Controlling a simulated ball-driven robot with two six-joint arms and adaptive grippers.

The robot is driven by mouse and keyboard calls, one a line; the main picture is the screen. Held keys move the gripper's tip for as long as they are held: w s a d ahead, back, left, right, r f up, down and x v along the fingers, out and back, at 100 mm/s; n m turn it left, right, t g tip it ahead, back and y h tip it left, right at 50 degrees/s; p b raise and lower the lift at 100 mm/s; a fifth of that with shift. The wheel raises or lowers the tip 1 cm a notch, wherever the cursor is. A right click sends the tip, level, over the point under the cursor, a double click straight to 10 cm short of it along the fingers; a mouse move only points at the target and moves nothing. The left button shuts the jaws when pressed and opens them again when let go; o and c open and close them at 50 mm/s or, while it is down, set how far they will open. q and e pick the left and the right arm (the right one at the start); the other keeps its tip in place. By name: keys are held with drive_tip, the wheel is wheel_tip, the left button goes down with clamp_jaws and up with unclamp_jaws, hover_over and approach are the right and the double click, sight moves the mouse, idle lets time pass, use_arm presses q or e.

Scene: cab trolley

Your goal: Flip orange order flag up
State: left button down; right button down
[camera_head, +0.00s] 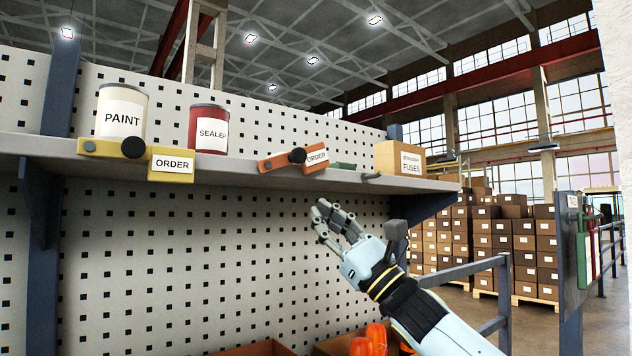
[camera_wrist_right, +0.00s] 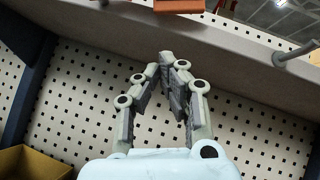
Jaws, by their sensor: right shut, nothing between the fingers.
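The orange order flag (camera_head: 280,161) is mounted at the front edge of the shelf (camera_head: 230,174). It has a dark round pivot knob and a white ORDER label, and it is slightly tilted, its label end higher. In the right wrist view a part of the orange flag (camera_wrist_right: 180,5) shows at the top edge. My right gripper (camera_head: 318,208) is below the shelf, under and a little right of the flag, apart from it. Its fingers point up and left; in the right wrist view the fingertips (camera_wrist_right: 167,58) come together with nothing between them. My left gripper is not in view.
A yellow ORDER flag (camera_head: 172,165) lies along the shelf edge at left, under paint (camera_head: 121,112) and sealer (camera_head: 208,129) cans. A green flag (camera_head: 342,166) and a fuses box (camera_head: 400,158) are at right. A peg (camera_wrist_right: 295,53) juts from the shelf edge. Pegboard stands behind my gripper.

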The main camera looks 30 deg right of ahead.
sight(303, 174)
drive_tip(key=r, duration=0.1)
drive_tip(key=a+r+p, duration=0.1)
drive_tip(key=r+p, duration=0.1)
drive_tip(key=r, duration=0.1)
drive_tip(key=shift+a, duration=0.25)
drive_tip(key=shift+y, duration=0.3)
drive_tip(key=shift+d+r+n+g+y, duration=0.15)
drive_tip(key=shift+r+n+g+y, duration=0.1)
drive_tip(key=shift+n+g+y, duration=0.45)
drive_tip(key=shift+d+r+n+g+y, duration=0.15)
drive_tip(key=shift+r+n+g+y, duration=0.2)
drive_tip(key=shift+n, duration=0.55)
